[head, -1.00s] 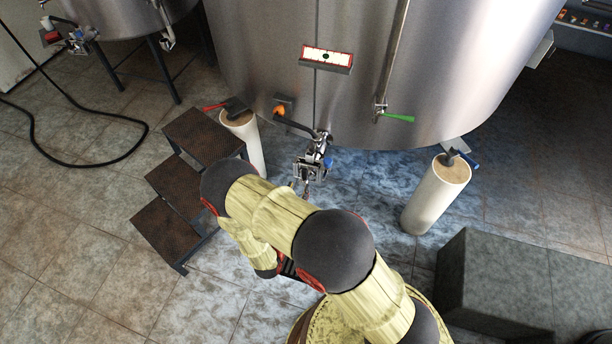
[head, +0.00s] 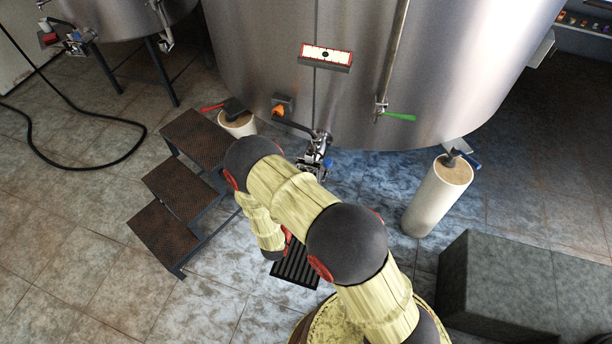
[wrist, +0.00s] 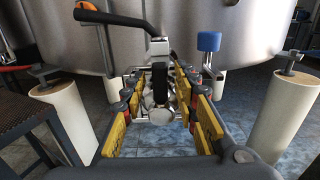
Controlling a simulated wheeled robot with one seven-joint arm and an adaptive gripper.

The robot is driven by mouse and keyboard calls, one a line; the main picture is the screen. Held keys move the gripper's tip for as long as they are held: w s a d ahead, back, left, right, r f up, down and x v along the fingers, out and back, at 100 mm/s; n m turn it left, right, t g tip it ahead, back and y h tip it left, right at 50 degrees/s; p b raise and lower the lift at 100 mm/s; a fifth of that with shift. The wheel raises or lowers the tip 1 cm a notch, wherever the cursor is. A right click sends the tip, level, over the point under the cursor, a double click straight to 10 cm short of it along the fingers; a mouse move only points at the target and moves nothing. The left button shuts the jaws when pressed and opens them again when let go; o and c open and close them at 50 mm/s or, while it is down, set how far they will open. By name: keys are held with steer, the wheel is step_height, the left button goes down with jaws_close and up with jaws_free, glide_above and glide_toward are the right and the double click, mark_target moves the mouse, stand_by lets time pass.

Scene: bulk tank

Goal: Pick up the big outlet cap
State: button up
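The tank's metal outlet fitting (head: 314,160) sticks out low at the front of the big steel tank, partly covered by my arm in the head view. In the wrist view the outlet fitting (wrist: 160,112) shows between and beyond my fingers, with a round metal end and a dark grip above it. I cannot tell clearly which part is the big outlet cap. My gripper (wrist: 163,78) is open, its yellow-padded fingers spread on either side of the fitting. No contact is visible.
A step stand (head: 178,194) stands at left. Pale posts (head: 438,196) stand under the tank (head: 440,75). An orange-handled valve (head: 280,108) and a blue-knobbed part (wrist: 208,44) flank the outlet. A dark grey block (head: 515,285) is at lower right; a black ribbed grate (head: 297,268) lies beside my arm.

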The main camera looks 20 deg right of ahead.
steer(key=c, duration=0.6)
jaws_close()
steer(key=shift+r, duration=0.1)
